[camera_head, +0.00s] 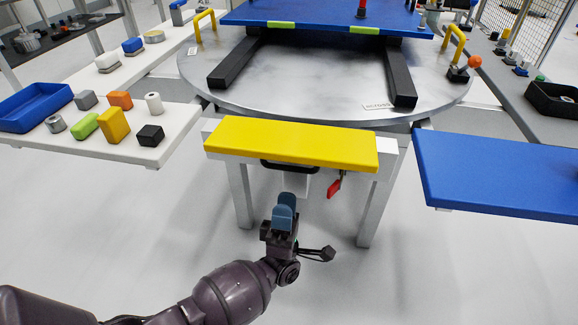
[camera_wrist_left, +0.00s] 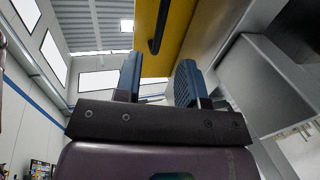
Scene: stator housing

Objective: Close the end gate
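The end gate appears to be the yellow panel (camera_head: 292,143) on the white frame at the front of the round table. A black handle (camera_head: 290,167) hangs under its front edge. My left gripper (camera_head: 284,205) is just below and in front of this handle, apart from it. In the left wrist view my gripper (camera_wrist_left: 158,82) has its two blue fingers apart with nothing between them. The yellow panel (camera_wrist_left: 190,25) and the dark handle (camera_wrist_left: 160,28) show beyond the fingertips. My right gripper is not in view.
A red lever (camera_head: 334,188) hangs under the panel, right of the handle. A white shelf (camera_head: 180,150) with several blocks is at left. A blue board (camera_head: 500,175) is at right. The round table (camera_head: 310,85) carries black rails. The floor in front is clear.

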